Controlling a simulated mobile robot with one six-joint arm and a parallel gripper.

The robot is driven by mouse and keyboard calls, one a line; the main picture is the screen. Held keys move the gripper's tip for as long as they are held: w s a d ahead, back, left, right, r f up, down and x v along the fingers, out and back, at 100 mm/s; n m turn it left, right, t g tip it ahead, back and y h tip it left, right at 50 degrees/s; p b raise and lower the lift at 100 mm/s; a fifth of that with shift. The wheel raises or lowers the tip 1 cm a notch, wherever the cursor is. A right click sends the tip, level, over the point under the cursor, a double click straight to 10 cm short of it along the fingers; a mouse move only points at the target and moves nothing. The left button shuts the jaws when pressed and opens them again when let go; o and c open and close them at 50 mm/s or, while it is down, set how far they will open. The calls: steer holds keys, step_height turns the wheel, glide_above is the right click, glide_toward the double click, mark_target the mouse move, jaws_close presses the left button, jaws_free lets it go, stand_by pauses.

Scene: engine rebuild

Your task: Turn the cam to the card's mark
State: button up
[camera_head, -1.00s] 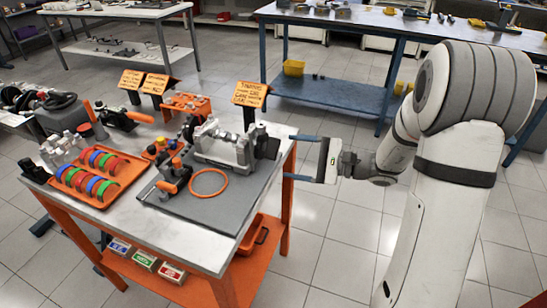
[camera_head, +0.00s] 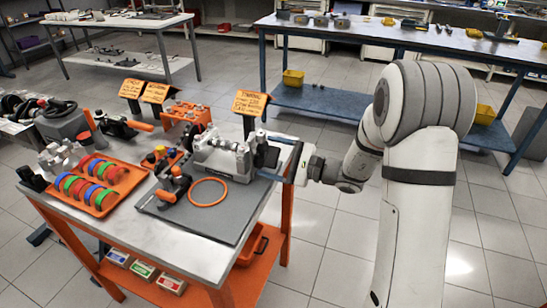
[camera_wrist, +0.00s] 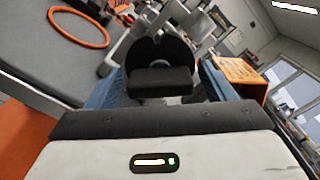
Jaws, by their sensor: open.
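The grey metal cam fixture (camera_head: 222,158) stands on the grey mat, with a dark cam end piece (camera_head: 268,156) on its right side. In the wrist view this piece (camera_wrist: 158,82) is a black disc with a notched top and a black block across its front. My gripper (camera_head: 275,158) is open at the right of the fixture. Its blue fingers stand on either side of the black piece; I cannot tell whether they touch it. An orange card (camera_head: 250,102) stands behind the fixture; its writing is too small to read. It also shows in the wrist view (camera_wrist: 241,76).
An orange ring (camera_head: 208,192) lies on the grey mat (camera_head: 215,224). An orange tray (camera_head: 112,197) of coloured rings is at the left.

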steer(key=shift+c, duration=0.3)
steer(key=c, duration=0.6)
steer(key=shift+m, duration=0.3)
steer(key=m+p, duration=0.3)
steer(key=m, duration=0.1)
steer(key=shift+s, duration=0.1)
steer(key=shift+f+m+p, duration=0.1)
steer(key=shift+m+p, duration=1.3)
steer(key=shift+m, duration=0.7)
steer(key=o, duration=0.7)
steer(key=shift+c, duration=0.2)
